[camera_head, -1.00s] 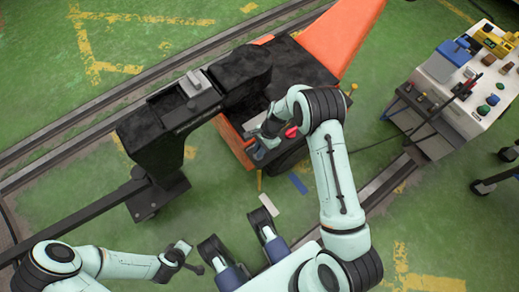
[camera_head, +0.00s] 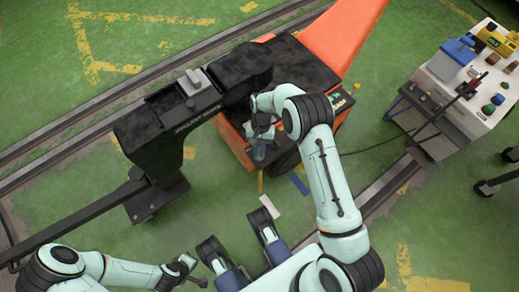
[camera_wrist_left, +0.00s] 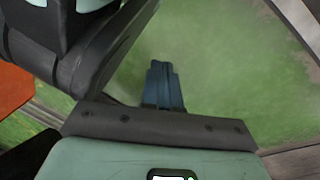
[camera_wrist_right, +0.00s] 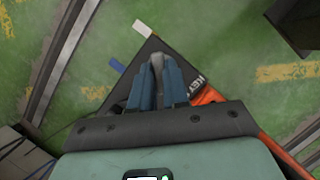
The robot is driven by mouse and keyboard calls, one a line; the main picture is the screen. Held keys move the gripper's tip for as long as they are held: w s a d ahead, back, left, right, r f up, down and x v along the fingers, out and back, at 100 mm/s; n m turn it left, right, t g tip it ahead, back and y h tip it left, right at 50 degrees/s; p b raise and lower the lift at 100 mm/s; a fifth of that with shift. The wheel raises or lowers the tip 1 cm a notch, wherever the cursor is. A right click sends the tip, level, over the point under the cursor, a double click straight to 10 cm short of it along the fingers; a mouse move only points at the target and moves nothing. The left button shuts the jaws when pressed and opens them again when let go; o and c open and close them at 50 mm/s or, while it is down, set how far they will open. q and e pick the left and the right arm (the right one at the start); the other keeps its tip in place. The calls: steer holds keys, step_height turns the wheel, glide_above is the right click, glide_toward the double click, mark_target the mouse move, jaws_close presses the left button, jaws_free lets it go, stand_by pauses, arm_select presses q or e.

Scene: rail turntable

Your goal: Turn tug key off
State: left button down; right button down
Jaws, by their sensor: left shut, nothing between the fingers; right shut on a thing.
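The tug (camera_head: 235,140) is an orange and black vehicle in the middle of the head view. My right gripper (camera_head: 258,152) is over its near end, fingers pointing down. In the right wrist view, the blue fingers of this gripper (camera_wrist_right: 156,88) are shut on a small grey piece (camera_wrist_right: 157,62), which seems to be the key. A dark panel (camera_wrist_right: 130,80) with white "KEY" lettering (camera_wrist_right: 197,84) lies beneath them. The key's base and turn angle are hidden. My left gripper (camera_head: 190,272) is low in the head view, away from the tug; its fingers (camera_wrist_left: 163,88) are shut and empty.
A black beam structure (camera_head: 150,135) stands left of the tug. Rails (camera_head: 60,125) cross the green floor. A wheeled cart (camera_head: 455,100) with colored parts stands at the right. White (camera_head: 271,206) and blue (camera_head: 299,184) strips lie near the tug.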

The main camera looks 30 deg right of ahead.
steer(key=n, duration=0.2)
steer(key=n+g+h, duration=0.1)
steer(key=n, duration=0.1)
steer(key=shift+a+n+h, duration=0.1)
steer(key=shift+n+h, duration=0.2)
arm_select(q)
steer(key=shift+s+f, duration=0.4)
steer(key=shift+s, duration=0.15)
arm_select(e)
steer(key=shift+a+n+h, duration=0.1)
steer(key=shift+n+h, duration=0.7)
steer(key=shift+n, duration=1.1)
steer(key=c, duration=1.1)
jaws_free()
arm_select(q)
steer(key=shift+t, duration=0.6)
steer(key=w+r, duration=0.1)
steer(key=w+r+p, duration=0.1)
steer(key=w, duration=0.1)
steer(key=w+r, duration=0.1)
steer(key=shift+w+d+r+p, duration=0.15)
steer(key=shift+d+r+p, duration=0.1)
steer(key=shift+p, duration=0.1)
arm_select(e)
steer(key=v, duration=1.3)
steer(key=shift+w+r, duration=0.15)
steer(key=shift+r, duration=0.05)
